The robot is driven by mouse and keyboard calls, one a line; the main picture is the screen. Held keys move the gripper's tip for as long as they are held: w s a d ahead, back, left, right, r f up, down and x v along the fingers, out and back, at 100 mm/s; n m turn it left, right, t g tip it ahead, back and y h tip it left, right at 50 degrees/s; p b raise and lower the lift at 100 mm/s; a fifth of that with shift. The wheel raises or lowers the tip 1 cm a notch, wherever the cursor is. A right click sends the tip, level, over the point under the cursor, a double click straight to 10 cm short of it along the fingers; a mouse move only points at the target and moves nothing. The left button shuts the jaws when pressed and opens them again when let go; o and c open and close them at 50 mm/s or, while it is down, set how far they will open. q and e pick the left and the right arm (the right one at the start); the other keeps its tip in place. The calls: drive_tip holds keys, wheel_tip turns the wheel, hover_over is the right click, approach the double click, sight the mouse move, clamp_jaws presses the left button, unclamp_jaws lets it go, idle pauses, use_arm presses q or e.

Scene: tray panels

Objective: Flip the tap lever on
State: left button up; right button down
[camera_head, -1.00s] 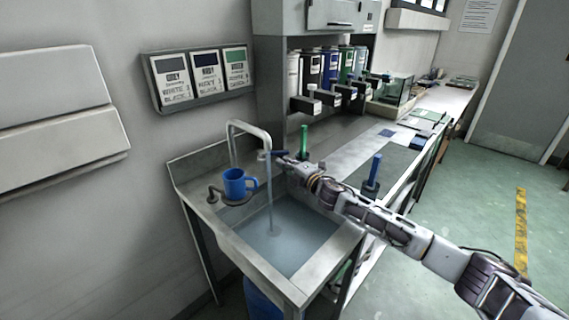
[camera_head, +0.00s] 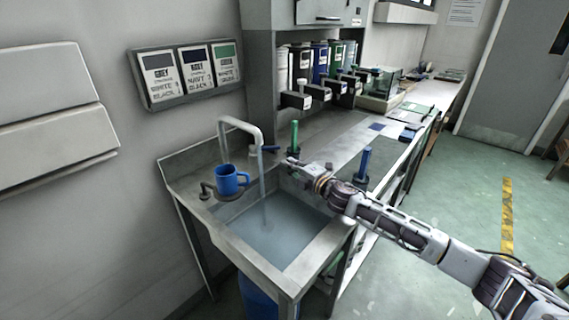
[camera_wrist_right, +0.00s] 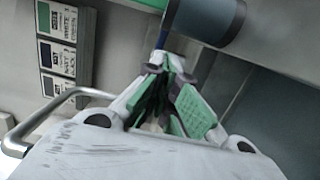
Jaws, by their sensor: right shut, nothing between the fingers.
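The grey tap (camera_head: 240,125) arches over the sink, and a stream of water (camera_head: 263,190) runs from its spout into the basin. A short blue lever (camera_head: 269,149) sticks out to the right beside the spout. My right gripper (camera_head: 291,162) is shut and empty, just right of and below the lever, with a small gap seeming to lie between them. In the right wrist view, the shut fingers (camera_wrist_right: 160,75) with green pads show close up, and the tap's pipe (camera_wrist_right: 60,108) curves at the left. My left gripper is not in view.
A blue mug (camera_head: 229,181) stands at the sink's left on a small holder. The sink (camera_head: 303,270) holds water. A green upright handle (camera_head: 294,137) and a blue one (camera_head: 364,163) stand on the counter near my right arm. Several dispensers line the back.

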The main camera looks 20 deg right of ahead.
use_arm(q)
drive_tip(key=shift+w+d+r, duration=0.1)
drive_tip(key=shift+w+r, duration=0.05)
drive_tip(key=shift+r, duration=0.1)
use_arm(e)
drive_tip(key=v, duration=0.4)
drive_tip(key=shift+w+d, duration=0.1)
drive_tip(key=shift+d, duration=0.3)
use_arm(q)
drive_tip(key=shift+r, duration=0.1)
